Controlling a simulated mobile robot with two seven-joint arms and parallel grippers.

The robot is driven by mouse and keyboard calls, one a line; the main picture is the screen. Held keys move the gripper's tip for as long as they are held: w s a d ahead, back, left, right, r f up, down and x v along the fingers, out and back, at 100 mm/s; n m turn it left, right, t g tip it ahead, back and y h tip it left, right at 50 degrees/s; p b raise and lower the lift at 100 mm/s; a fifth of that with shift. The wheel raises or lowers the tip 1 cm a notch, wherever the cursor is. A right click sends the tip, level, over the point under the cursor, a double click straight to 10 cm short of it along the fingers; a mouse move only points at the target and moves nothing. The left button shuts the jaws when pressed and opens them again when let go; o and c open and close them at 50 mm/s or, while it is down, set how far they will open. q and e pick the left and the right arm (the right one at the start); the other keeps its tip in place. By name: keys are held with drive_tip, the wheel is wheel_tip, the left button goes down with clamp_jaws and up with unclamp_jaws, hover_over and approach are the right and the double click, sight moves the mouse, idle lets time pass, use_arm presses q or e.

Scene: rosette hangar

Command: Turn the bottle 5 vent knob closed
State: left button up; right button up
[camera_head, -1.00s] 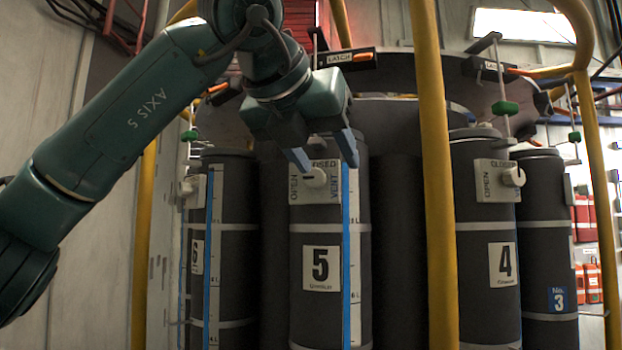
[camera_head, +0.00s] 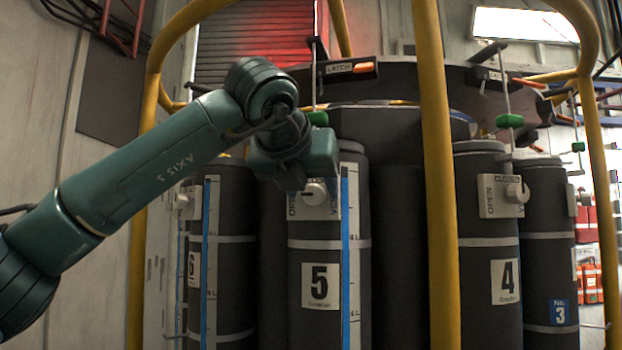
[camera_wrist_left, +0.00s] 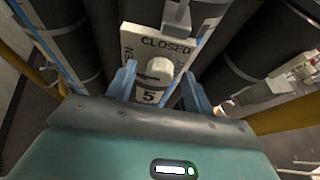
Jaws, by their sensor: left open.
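Bottle 5 (camera_head: 316,258) is a dark upright cylinder with a white "5" label. Its pale vent knob (camera_head: 318,192) sits on a white plate near the top, with OPEN at the left and VENT at the right. In the left wrist view the round knob (camera_wrist_left: 158,68) stands below the word CLOSED. My left gripper (camera_head: 296,180) is at the plate, and its body covers the plate's upper part in the head view. In the wrist view the blue fingers of the open gripper (camera_wrist_left: 158,77) stand either side of the knob; I cannot tell if they touch it. My right gripper is out of view.
A yellow post (camera_head: 435,200) rises just right of bottle 5. Bottle 4 (camera_head: 487,260) stands beyond it and bottle 6 (camera_head: 228,255) to the left. A latch bar (camera_head: 347,70) and a green handle (camera_head: 317,118) are above bottle 5.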

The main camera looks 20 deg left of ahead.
use_arm(q)
drive_tip(key=shift+w+f, duration=0.2)
drive_tip(key=shift+w, duration=0.3)
drive_tip(key=c, duration=1)
